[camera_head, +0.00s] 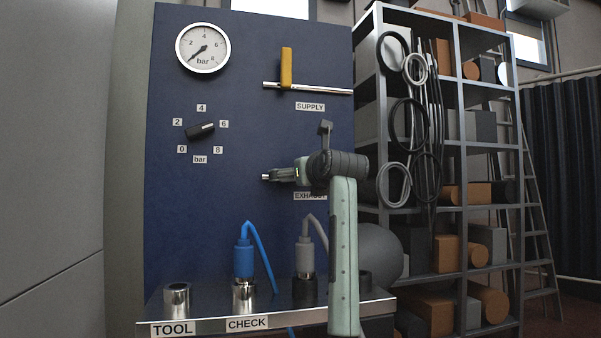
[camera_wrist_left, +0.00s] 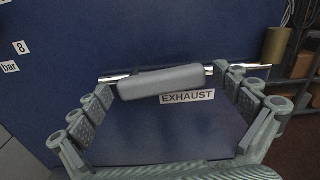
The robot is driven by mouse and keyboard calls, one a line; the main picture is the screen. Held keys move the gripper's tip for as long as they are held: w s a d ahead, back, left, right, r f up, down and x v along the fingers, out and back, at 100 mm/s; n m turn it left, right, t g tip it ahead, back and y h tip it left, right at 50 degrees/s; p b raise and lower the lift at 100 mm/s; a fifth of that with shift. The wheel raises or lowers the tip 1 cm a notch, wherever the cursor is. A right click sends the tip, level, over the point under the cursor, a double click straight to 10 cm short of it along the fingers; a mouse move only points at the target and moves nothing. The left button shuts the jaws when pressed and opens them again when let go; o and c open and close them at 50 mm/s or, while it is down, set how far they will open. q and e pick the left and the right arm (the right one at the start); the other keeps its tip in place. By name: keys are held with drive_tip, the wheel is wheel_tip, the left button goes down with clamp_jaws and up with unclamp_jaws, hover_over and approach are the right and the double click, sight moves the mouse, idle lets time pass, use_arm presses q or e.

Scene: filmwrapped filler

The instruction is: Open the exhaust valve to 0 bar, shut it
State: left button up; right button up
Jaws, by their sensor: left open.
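The EXHAUST valve's grey handle (camera_wrist_left: 160,82) shows in the left wrist view. It lies nearly along its metal pipe, slightly tilted, above the EXHAUST label (camera_wrist_left: 187,97). My left gripper (camera_head: 284,174) is open in front of this valve. In the wrist view its fingers stand on either side of the handle, with gaps at both ends. In the head view the gripper and wrist hide most of the valve; the pipe end (camera_head: 265,177) sticks out at left. The pressure gauge (camera_head: 203,48) has its needle pointing lower left, near the 0 end. My right gripper is out of view.
The yellow SUPPLY handle (camera_head: 286,68) stands upright across its pipe, above. A black knob (camera_head: 200,130) sits among bar numbers. Blue (camera_head: 243,258) and grey (camera_head: 305,257) hose plugs stand on the ledge beside an empty TOOL socket (camera_head: 177,300). A loaded shelf is at right.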

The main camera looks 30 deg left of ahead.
use_arm(q)
drive_tip(key=shift+w+a, duration=0.2)
drive_tip(key=shift+a, duration=0.05)
drive_tip(key=c, duration=1.5)
